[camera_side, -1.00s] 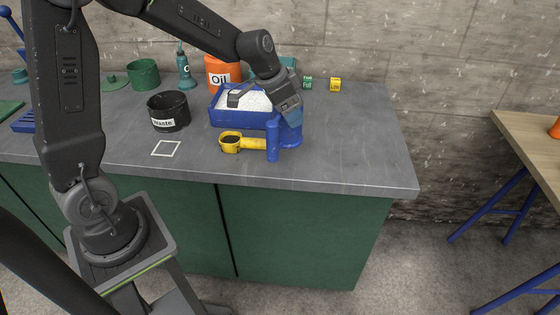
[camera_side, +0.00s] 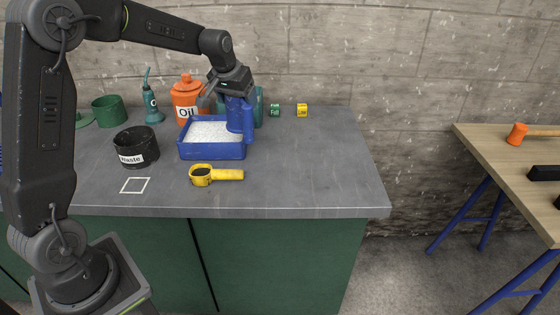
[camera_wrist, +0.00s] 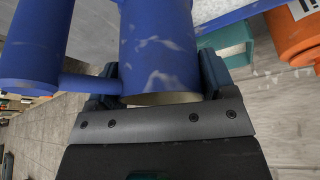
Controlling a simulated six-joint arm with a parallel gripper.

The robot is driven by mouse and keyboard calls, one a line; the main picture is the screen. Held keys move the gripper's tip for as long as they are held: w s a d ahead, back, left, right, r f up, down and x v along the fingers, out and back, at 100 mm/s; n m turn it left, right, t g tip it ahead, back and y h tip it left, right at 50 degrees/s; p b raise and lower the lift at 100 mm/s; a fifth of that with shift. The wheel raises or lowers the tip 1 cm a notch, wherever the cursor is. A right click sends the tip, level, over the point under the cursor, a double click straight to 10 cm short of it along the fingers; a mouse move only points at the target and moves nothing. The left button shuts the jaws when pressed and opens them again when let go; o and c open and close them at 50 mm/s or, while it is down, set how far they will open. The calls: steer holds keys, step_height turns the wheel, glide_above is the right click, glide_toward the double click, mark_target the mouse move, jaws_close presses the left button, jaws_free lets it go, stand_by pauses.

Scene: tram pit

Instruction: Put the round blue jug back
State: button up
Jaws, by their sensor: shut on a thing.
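My gripper (camera_side: 236,94) points down and is shut on the round blue jug (camera_side: 238,118). In the wrist view the jug's body (camera_wrist: 160,45) sits between the jaws (camera_wrist: 160,92), with its blue cylindrical handle (camera_wrist: 30,45) to the left, joined by a short bar. In the side view the jug overlaps the right end of the blue tray (camera_side: 212,152); I cannot tell whether it is above the tray or just beyond it. The jug appears upright.
The tray holds white granules. A yellow scoop (camera_side: 228,175) lies in front. A black waste pot (camera_side: 136,147), a white square outline (camera_side: 134,185) and an orange oil can (camera_side: 187,98) are leftward. Small green (camera_side: 274,110) and yellow (camera_side: 302,110) blocks stand at the back right. The bench's right side is clear.

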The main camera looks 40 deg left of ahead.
steer(key=shift+a+r, duration=0.15)
steer(key=shift+a, duration=0.15)
steer(key=shift+w+d, duration=0.1)
steer(key=w+d+f, duration=0.2)
steer(key=d+f, duration=0.1)
steer(key=w+d+f, duration=0.2)
steer(key=d+f, duration=0.1)
steer(key=w+d+f, duration=0.2)
steer(key=d+f, duration=0.1)
steer(key=shift+w+d+f, duration=0.25)
steer(key=shift+w+f, duration=0.05)
steer(key=shift+f, duration=0.55)
steer(key=o, duration=1.2)
steer(key=shift+f, duration=0.1)
